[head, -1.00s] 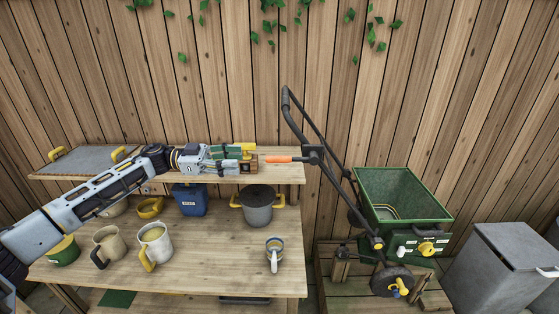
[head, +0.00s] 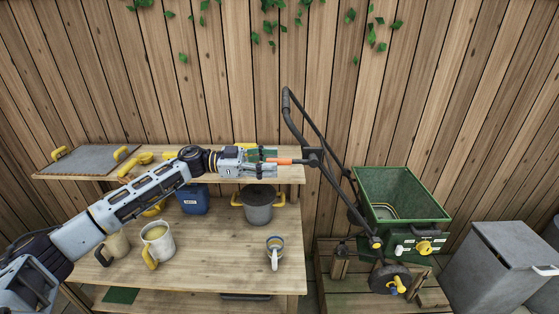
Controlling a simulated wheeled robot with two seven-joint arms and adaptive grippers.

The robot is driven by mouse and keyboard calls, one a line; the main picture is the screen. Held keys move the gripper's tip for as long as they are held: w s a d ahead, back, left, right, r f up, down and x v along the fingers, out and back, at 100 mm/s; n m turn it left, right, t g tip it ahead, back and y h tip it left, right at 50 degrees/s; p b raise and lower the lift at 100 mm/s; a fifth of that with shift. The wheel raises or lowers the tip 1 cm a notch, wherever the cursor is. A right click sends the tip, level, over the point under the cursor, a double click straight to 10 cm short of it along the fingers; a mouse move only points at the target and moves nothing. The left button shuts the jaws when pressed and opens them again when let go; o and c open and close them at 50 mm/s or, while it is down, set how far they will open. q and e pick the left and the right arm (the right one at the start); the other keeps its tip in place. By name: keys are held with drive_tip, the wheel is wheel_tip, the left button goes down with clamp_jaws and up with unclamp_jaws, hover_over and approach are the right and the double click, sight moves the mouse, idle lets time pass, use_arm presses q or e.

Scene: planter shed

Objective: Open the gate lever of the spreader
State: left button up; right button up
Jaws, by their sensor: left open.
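The spreader has a green hopper (head: 400,197) and a black push handle (head: 300,118) leaning up to the left. The gate lever (head: 284,161) is an orange grip pointing left from a black bracket (head: 313,157) on the handle. My left gripper (head: 268,162) is open, its fingers pointing right at the lever. The lever's left end appears between or just behind the fingertips; I cannot tell whether they touch it. My right gripper is not in view.
The bench shelf (head: 292,177) lies just below my left gripper. A pot (head: 258,207), blue container (head: 191,200) and mugs (head: 158,240) stand on the lower bench top. A grey bin (head: 500,265) stands right of the spreader.

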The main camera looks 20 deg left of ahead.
sight(280, 162)
use_arm(q)
drive_tip(key=shift+x, duration=1.6)
drive_tip(key=shift+c, duration=0.4)
clamp_jaws()
